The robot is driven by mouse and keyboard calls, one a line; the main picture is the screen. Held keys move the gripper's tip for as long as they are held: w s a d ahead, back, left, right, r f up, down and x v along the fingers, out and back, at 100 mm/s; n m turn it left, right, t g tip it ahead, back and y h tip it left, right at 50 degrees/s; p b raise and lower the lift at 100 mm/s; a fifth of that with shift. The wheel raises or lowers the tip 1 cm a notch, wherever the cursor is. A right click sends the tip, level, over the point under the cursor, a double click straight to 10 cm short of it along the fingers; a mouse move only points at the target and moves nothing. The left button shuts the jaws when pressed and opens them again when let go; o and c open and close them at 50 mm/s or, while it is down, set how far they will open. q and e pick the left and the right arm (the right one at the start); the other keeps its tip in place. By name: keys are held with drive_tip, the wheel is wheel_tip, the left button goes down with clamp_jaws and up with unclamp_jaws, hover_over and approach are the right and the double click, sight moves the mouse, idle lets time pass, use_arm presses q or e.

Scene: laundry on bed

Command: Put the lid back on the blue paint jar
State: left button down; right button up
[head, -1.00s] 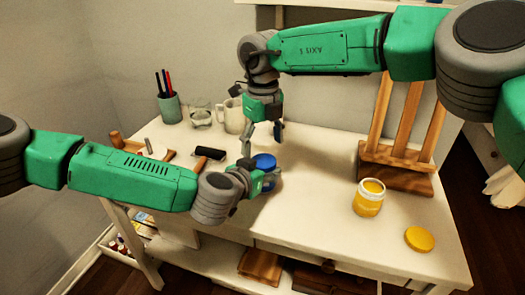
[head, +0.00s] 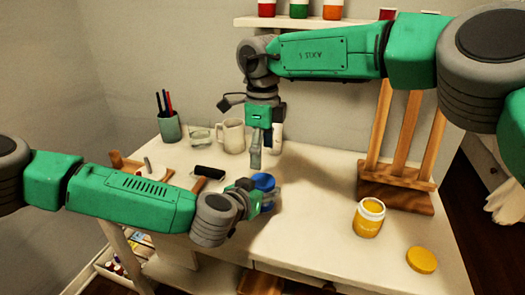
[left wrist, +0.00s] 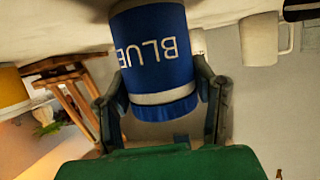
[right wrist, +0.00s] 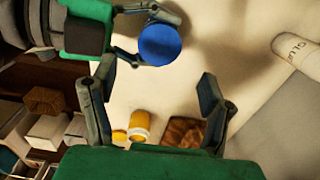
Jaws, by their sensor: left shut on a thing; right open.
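The blue paint jar (left wrist: 152,45) is in the left wrist view, its BLUE label upside down there. A ribbed blue lid (left wrist: 165,108) sits on its mouth end; whether it is fully seated I cannot tell. In the head view the lid's blue top (head: 263,181) shows, and it is a round disc in the right wrist view (right wrist: 160,45). My left gripper (head: 264,194) is shut on the jar, its fingers on either side, at the table's front area. My right gripper (head: 266,158) is open and empty, above and behind the jar.
An open yellow jar (head: 368,218) and its loose yellow lid (head: 422,260) stand at the right. A wooden easel (head: 395,198) is behind them. A mug (head: 232,135), a glass (head: 199,137) and a pen cup (head: 170,128) are at the back left.

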sight(262, 180)
drive_tip(key=shift+f, duration=0.1)
drive_tip(key=shift+f, duration=3.95)
drive_tip(key=c, duration=1.2)
drive_tip(key=m, duration=0.6)
drive_tip(key=shift+m, duration=0.4)
drive_tip(key=o, duration=1.3)
drive_tip(key=shift+a, duration=0.1)
